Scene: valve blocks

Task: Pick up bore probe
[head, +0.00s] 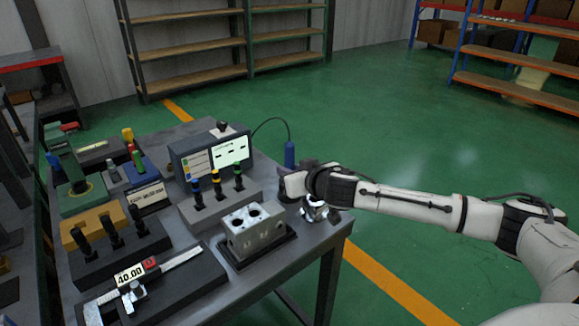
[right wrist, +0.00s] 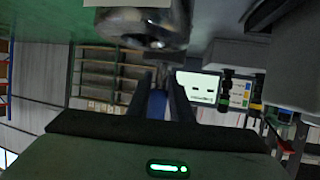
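The bore probe (head: 289,153) has a blue handle, and a black cable runs from its top to the display unit. It stands upright at the table's right edge. My right gripper (head: 288,184) reaches in from the right at the probe, below the visible blue part. In the right wrist view the blue handle (right wrist: 156,104) fills the narrow gap between my dark fingers (right wrist: 161,88), which look shut on it. The probe's lower end is hidden behind the gripper. My left gripper is not in view.
A shiny metal round piece (head: 314,211) sits under my wrist. The display unit (head: 211,156), a rack of three dark tools (head: 220,202) and a metal block with bores (head: 254,231) stand left of the gripper. A caliper (head: 150,279) lies in front. The floor to the right is clear.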

